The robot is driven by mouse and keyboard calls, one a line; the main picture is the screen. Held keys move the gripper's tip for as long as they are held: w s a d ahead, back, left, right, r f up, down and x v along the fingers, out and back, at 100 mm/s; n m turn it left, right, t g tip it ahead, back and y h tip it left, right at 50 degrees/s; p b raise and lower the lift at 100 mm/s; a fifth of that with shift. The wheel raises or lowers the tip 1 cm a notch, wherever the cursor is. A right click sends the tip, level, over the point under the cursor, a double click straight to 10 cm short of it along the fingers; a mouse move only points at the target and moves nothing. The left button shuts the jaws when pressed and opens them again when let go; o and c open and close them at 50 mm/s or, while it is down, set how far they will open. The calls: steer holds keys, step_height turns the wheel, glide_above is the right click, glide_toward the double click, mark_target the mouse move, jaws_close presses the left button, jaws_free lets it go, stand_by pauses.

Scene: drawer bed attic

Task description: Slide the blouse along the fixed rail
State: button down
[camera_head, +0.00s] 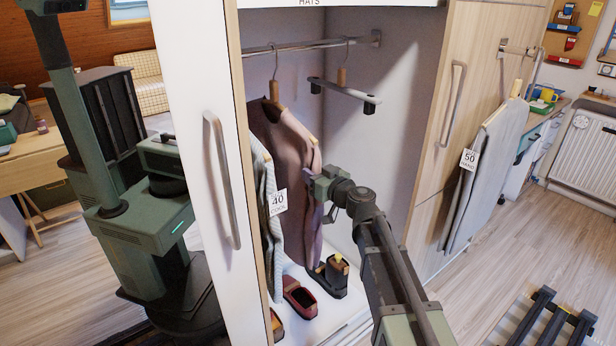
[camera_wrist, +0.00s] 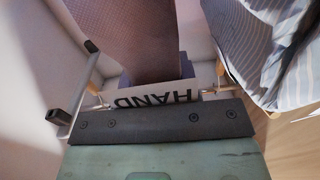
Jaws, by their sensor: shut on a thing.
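The mauve blouse (camera_head: 293,150) hangs from a wooden-necked hanger (camera_head: 274,88) on the fixed rail (camera_head: 290,47) inside the open wardrobe. In the wrist view the blouse (camera_wrist: 140,35) fills the upper middle. My gripper (camera_head: 318,190) is at the blouse's right edge, below shoulder height, shut on it. In the wrist view a white tag reading HAND (camera_wrist: 155,99) lies at the jaws; the exact grip is hidden behind the dark gripper plate.
A striped shirt (camera_head: 264,200) with a 40 COOL tag hangs left of the blouse. An empty clamp hanger (camera_head: 345,91) hangs to the right, with free rail between. Shoes (camera_head: 300,297) stand below.

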steer(key=shift+w+d, duration=0.45)
steer(key=shift+d, duration=0.2)
stand_by(0.8)
